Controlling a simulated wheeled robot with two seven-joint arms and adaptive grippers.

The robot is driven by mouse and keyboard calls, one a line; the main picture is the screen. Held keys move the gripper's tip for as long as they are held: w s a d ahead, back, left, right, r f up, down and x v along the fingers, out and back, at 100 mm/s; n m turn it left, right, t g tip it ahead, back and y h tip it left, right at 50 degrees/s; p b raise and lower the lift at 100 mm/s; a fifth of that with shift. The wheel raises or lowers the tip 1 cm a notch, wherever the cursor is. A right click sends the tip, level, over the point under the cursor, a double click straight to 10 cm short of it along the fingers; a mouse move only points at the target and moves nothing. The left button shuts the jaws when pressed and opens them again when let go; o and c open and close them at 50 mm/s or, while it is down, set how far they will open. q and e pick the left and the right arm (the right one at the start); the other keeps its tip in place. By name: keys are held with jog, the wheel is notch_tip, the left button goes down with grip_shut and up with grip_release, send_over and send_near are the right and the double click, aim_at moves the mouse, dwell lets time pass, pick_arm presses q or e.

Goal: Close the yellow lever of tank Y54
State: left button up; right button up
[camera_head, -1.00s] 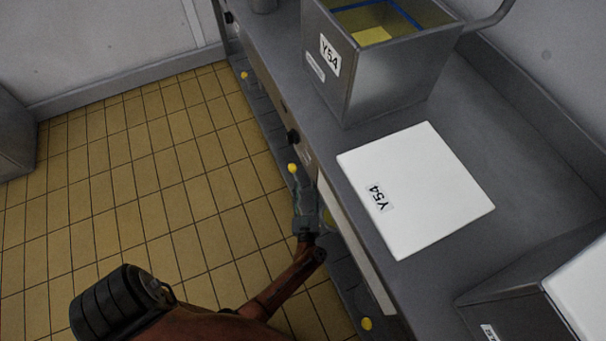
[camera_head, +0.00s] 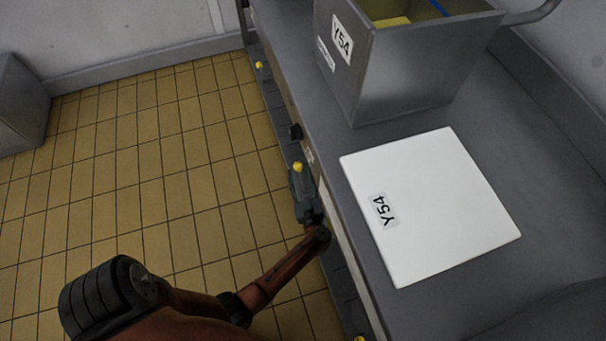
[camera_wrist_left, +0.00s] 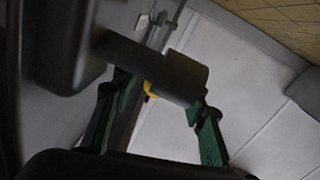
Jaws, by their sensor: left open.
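Tank Y54 (camera_head: 420,75) is an open grey metal box with a Y54 label, at the top of the head view. A yellow lever tip (camera_head: 297,167) shows below the counter's left edge, right at my left gripper (camera_head: 299,182). The gripper is open, low beside the counter front. In the left wrist view, a yellow piece (camera_wrist_left: 150,90) shows between the green-sided fingers, partly hidden behind a dark cylinder. I cannot tell whether the fingers touch it. My right gripper is not in view.
A white lid (camera_head: 430,205) labelled Y54 lies flat on the grey counter (camera_head: 530,130). A black knob (camera_head: 295,132) and another yellow tip (camera_head: 259,65) are along the counter front.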

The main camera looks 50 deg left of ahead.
pick_arm(q)
jog(key=shift+c, duration=0.7)
grip_shut()
